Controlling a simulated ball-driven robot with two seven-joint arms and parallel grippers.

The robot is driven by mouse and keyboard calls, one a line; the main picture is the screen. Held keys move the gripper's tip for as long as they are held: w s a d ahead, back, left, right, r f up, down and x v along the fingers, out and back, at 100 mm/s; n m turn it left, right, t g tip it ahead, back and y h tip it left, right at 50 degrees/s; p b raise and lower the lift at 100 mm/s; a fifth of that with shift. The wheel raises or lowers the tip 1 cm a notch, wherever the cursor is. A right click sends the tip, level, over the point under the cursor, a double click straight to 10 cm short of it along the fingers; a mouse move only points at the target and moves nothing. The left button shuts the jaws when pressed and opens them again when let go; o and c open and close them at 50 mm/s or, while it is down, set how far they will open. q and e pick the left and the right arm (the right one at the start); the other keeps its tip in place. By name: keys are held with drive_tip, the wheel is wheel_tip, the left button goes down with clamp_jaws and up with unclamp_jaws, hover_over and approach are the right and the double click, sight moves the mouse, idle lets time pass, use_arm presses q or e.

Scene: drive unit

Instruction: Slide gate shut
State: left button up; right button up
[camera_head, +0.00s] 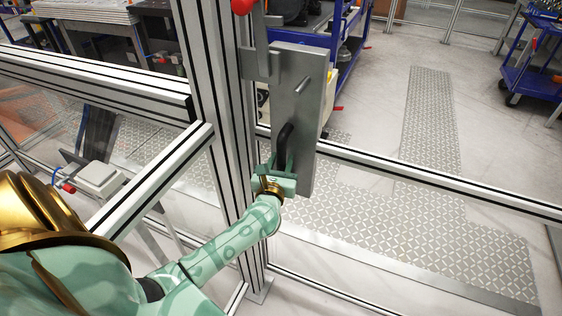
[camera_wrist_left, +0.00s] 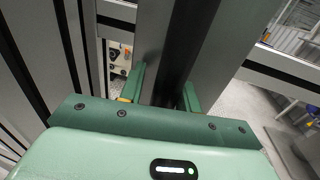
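The gate is part of an aluminium-framed fence with clear panels. A grey metal plate (camera_head: 300,90) stands upright beside the aluminium post (camera_head: 215,100) and carries a black curved handle (camera_head: 284,143). My left gripper (camera_head: 281,165) is at the lower part of this handle. In the left wrist view, the two green fingers of the left gripper (camera_wrist_left: 163,92) stand apart on either side of the dark handle (camera_wrist_left: 174,75). A narrow gap shows between the left-hand finger and the handle. The fingertips are partly hidden. My right gripper is not in view.
A long horizontal rail (camera_head: 440,182) runs to the right of the plate. Blue carts (camera_head: 535,65) stand beyond the fence. A white box with a red button (camera_head: 98,178) sits at the left. Patterned floor plates (camera_head: 430,110) lie on open floor.

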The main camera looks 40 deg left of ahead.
use_arm(q)
drive_tip(key=v, duration=1.6)
drive_tip(key=shift+s+d, duration=0.1)
drive_tip(key=shift+s, duration=0.05)
